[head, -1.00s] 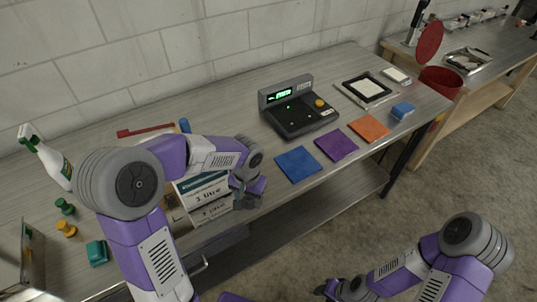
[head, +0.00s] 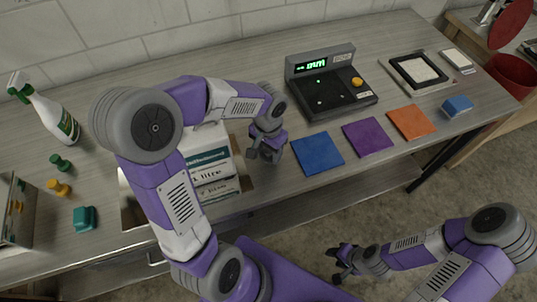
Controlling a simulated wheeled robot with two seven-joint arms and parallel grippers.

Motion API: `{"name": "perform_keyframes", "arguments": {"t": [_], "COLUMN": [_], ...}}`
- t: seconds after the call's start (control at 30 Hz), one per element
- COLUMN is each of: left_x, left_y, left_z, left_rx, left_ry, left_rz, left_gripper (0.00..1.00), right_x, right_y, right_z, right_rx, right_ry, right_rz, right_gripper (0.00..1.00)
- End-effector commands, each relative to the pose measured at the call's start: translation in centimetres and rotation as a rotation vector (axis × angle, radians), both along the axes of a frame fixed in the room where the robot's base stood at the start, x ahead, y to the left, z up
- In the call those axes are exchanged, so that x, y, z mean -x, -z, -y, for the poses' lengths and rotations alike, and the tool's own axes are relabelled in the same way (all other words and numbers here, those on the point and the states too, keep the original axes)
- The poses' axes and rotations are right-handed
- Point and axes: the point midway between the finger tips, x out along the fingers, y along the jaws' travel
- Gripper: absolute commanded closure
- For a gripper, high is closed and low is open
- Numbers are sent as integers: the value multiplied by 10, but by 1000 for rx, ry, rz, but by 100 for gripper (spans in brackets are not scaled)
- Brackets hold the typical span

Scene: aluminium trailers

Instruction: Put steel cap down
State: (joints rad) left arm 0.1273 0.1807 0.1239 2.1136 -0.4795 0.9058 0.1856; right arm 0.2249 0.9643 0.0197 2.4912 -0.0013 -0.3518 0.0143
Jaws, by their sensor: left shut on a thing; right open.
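My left gripper (head: 264,155) points down above the front part of the metal table (head: 290,190), between the white litre-marked boxes and the blue square. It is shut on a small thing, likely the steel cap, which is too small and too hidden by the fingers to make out. My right gripper (head: 337,262) is open and empty, low in front of the table, apart from everything on it.
Blue (head: 317,153), purple (head: 367,137) and orange (head: 411,122) squares lie along the front edge. A scale (head: 328,88) with a green display stands behind them. White boxes (head: 210,160) stand to the left. A spray bottle (head: 50,112) stands far left.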

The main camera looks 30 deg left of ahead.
Motion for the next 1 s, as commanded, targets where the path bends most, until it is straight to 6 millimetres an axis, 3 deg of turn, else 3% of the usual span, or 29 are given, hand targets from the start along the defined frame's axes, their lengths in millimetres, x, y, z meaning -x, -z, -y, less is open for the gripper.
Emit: {"name": "perform_keyframes", "arguments": {"t": [0.03,0.13,0.57,0.6,0.7,0.73,1.0], "left_x": [1,0,0,0,0,0,0], "left_y": [11,19,25,24,23,23,22], "left_z": [0,0,0,0,0,0,0], "left_rx": [1,0,0,0,0,0,0], "left_ry": [-1,-1,-1,-1,-1,-1,-1], "left_rz": [-4,-2,0,0,0,0,0], "left_gripper": [74,74,74,39,23,19,19], "right_x": [0,0,0,0,0,0,0], "right_y": [5,7,10,9,9,9,8], "right_z": [0,0,0,0,0,0,0], "right_rx": [0,0,0,0,0,0,0], "right_ry": [0,0,0,0,0,0,0], "right_rz": [0,1,1,1,1,1,1], "right_gripper": [57,57,57,57,57,57,57]}}
